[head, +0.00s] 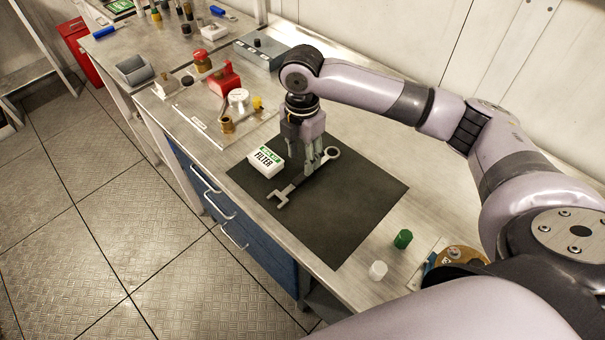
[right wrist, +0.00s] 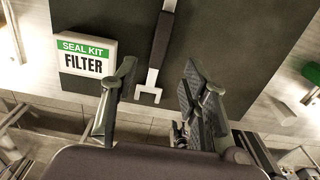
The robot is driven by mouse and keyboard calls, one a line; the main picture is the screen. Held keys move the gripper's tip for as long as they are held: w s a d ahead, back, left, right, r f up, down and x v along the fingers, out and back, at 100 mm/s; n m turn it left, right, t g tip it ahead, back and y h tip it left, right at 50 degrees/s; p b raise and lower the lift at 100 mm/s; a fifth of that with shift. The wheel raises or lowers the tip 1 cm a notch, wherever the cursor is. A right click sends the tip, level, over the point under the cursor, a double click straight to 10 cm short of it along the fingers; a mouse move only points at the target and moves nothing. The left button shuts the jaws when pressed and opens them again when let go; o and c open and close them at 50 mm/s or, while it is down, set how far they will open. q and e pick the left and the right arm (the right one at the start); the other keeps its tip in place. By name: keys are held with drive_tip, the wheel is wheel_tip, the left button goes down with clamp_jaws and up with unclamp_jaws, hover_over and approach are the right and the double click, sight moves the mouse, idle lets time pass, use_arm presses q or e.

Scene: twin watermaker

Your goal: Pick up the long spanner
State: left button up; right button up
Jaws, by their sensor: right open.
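The long spanner (head: 283,194) lies on the dark mat (head: 347,215) on the workbench, with its open jaw toward the bench front and its ring end toward the wall. My right gripper (head: 312,170) points down over the spanner's handle. In the right wrist view the spanner (right wrist: 159,50) has a dark grip section and runs between the fingers of the open right gripper (right wrist: 158,100). The fingers stand apart on both sides of it, and I see no contact. My left gripper is not in view.
A white seal kit filter box (head: 265,161) lies on the mat close beside the gripper. A green cap (head: 403,239) and a white cap (head: 377,270) stand at the near right. Red valve parts (head: 226,78) and fittings stand to the left. The mat's right part is clear.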

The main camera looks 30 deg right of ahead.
sight(300, 178)
drive_tip(key=shift+f, duration=0.95)
drive_tip(key=f, duration=0.1)
drive_tip(key=f+p, duration=0.1)
drive_tip(key=f, duration=0.1)
drive_tip(key=f+p, duration=0.1)
drive_tip(key=shift+a+f, duration=0.2)
drive_tip(key=shift+a, duration=0.15)
drive_tip(key=shift+f, duration=0.3)
drive_tip(key=shift+c, duration=0.9)
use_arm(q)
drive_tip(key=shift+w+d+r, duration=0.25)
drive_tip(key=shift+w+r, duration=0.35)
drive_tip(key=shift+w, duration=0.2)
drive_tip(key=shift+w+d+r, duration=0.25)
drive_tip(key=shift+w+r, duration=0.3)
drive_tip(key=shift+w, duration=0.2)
use_arm(e)
clamp_jaws()
